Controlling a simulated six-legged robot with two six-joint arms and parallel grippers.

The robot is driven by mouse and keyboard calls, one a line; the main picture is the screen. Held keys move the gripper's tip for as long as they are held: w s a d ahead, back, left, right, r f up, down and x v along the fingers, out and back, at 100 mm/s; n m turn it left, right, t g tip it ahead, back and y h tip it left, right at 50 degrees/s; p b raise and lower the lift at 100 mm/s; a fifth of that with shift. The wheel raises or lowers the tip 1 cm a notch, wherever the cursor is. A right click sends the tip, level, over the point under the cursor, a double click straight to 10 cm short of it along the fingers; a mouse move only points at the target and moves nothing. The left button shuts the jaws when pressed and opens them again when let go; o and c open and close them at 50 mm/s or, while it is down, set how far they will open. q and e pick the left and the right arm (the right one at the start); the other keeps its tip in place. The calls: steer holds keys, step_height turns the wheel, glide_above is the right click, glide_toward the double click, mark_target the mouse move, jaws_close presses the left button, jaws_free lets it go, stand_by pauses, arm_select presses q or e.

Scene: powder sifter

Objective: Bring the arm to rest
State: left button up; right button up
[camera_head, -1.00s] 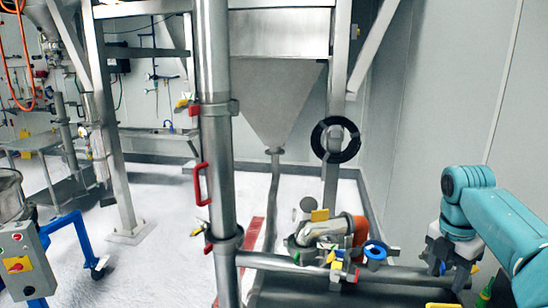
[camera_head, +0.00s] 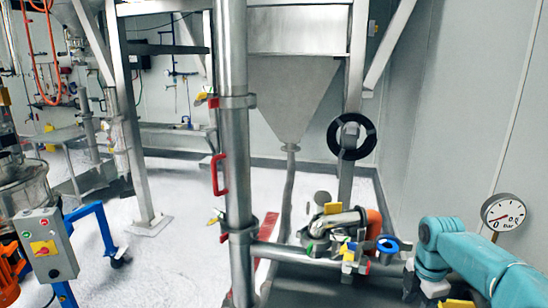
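My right arm (camera_head: 465,260) is teal and comes in from the lower right. It is bent, with its wrist pointing down. My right gripper (camera_head: 412,284) is dark and small at the bottom edge, just right of the pipe fittings. I see nothing held in it, but its fingers are too unclear to tell their opening. My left arm and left gripper are out of view.
A steel post (camera_head: 236,170) with a red handle (camera_head: 219,174) stands in the middle. Valve fittings (camera_head: 340,228) with a blue ring (camera_head: 388,244) lie beside my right arm. A hopper (camera_head: 291,95), a pressure gauge (camera_head: 503,215) and a control box (camera_head: 45,245) are around.

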steer(key=s+a+f+m+y+b, duration=0.1)
steer(key=s+a+f+m, duration=0.15)
steer(key=a+f, duration=0.4)
steer(key=s+a+f+m+y, duration=0.1)
steer(key=s+a+f+m, duration=0.2)
steer(key=f, duration=0.7)
steer(key=s+a+f+m+y+b, duration=0.1)
steer(key=a+f+m, duration=0.2)
steer(key=a+f, duration=0.4)
steer(key=s+a+f+m, duration=0.2)
steer(key=s+f+m, duration=0.1)
steer(key=s, duration=0.3)
steer(key=s+a+f+m, duration=0.3)
steer(key=s+m, duration=0.2)
steer(key=s, duration=0.2)
steer(key=s+a+f+m+y+b, duration=0.1)
steer(key=s+a+f+m, duration=0.1)
steer(key=s, duration=0.4)
steer(key=shift+s+a+f+m, duration=0.4)
steer(key=shift+f+m, duration=0.3)
steer(key=shift+m, duration=0.45)
steer(key=shift+w, duration=0.15)
